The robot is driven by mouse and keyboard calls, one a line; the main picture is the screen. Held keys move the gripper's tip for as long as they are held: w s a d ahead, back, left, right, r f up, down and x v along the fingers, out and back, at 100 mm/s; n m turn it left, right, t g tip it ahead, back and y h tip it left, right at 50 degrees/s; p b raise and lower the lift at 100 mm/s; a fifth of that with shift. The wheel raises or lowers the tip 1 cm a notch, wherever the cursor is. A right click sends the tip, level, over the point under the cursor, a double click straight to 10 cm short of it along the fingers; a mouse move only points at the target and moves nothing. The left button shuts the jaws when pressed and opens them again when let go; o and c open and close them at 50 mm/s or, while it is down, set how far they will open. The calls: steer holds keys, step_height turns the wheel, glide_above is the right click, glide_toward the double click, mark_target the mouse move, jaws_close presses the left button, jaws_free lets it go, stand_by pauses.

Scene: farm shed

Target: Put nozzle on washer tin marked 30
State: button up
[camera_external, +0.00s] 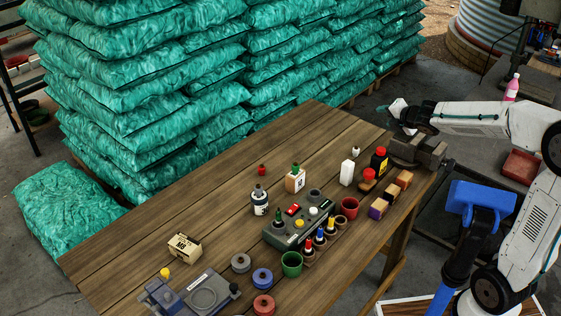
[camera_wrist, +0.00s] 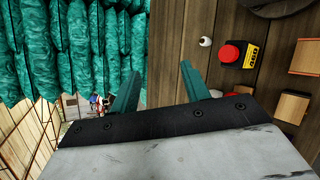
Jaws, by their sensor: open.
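My gripper (camera_external: 388,110) is at the far right corner of the table, above its edge. In the wrist view the two teal fingers (camera_wrist: 160,85) are spread apart with nothing between them. Three flat round tins lie at the table's near side: a grey one (camera_external: 241,263), a blue one (camera_external: 262,278) and an orange-red one (camera_external: 264,305). Their marks are too small to read. I cannot tell which nozzle is meant.
A grey panel (camera_external: 283,237) with buttons and a green cup (camera_external: 291,264) stand mid-table. Teal sacks (camera_external: 150,80) are stacked behind.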

steer(key=s+d+f+m+g+h, duration=0.1)
steer(key=s+d+m+g+h, duration=0.15)
steer(key=s+d+m, duration=0.6)
steer(key=s+d+f+m+g+h, duration=0.2)
steer(key=s+d+m+h, duration=0.1)
steer(key=s+d+m, duration=0.6)
steer(key=s+f+m+g, duration=0.1)
steer(key=s+m+g, duration=0.1)
steer(key=s, duration=0.4)
steer(key=s+d+f+m+g+y, duration=0.1)
steer(key=s+f+m+g, duration=0.1)
steer(key=s+m, duration=0.3)
steer(key=s+f+m+g, duration=0.1)
steer(key=s+m+g, duration=0.1)
steer(key=s, duration=0.6)
steer(key=shift+s+d+f+m+y, duration=0.2)
steer(key=shift+f+m+y, duration=0.2)
steer(key=shift+m, duration=0.25)
